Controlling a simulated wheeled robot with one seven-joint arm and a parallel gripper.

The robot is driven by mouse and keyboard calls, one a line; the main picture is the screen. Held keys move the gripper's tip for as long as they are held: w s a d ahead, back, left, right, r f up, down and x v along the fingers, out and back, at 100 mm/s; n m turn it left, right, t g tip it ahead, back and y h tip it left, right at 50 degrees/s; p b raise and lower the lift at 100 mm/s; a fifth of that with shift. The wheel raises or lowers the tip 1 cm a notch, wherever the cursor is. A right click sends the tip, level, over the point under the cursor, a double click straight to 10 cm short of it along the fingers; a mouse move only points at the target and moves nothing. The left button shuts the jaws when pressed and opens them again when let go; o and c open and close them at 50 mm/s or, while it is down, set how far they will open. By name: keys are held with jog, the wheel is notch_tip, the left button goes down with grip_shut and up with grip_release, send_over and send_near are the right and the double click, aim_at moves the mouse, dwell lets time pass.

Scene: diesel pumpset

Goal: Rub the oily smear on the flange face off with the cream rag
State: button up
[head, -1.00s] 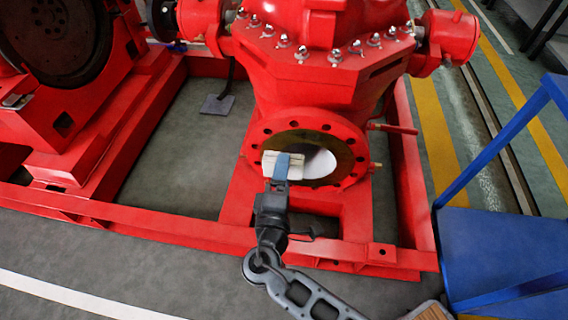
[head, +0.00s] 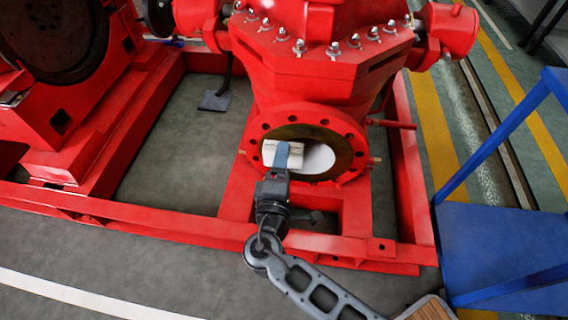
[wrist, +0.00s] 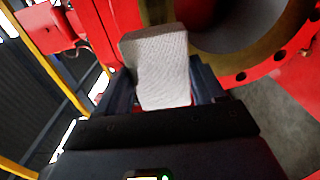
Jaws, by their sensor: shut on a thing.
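My gripper (head: 283,165) is shut on the cream rag (head: 270,152), a folded pad, and holds it at the left part of the round flange face (head: 345,158) of the red pump. The rag also shows in the wrist view (wrist: 160,65), between the two fingers (wrist: 163,88), with the flange ring (wrist: 262,62) right behind it. I cannot tell whether the rag touches the face. The flange has a red rim with bolt holes, a dark brownish inner ring and a pale opening. I cannot make out the smear; the rag and gripper hide part of the ring.
The red base frame (head: 180,222) runs below and in front of the flange. A blue stand (head: 505,245) is at the right. A thin red rod (head: 398,125) sticks out right of the flange. Grey floor at the front left is clear.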

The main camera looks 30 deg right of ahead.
jog(key=shift+b+x, duration=0.55)
jog(key=shift+x, duration=1.9)
jog(key=shift+b+x, duration=0.4)
jog(key=shift+x, duration=0.55)
jog(key=shift+s+d, duration=0.5)
jog(key=shift+d, duration=0.15)
jog(key=shift+s+d, duration=0.45)
jog(key=shift+d, duration=0.2)
jog(key=shift+d, duration=0.15)
jog(key=shift+s+d, duration=0.95)
jog(key=shift+d, duration=0.3)
jog(key=shift+s+d, duration=0.95)
jog(key=shift+d, duration=0.3)
jog(key=shift+b, duration=0.4)
jog(key=shift+w+a, duration=0.1)
jog(key=w+a+b, duration=0.2)
jog(key=w+a, duration=0.1)
jog(key=a, duration=0.2)
jog(key=shift+w, duration=0.35)
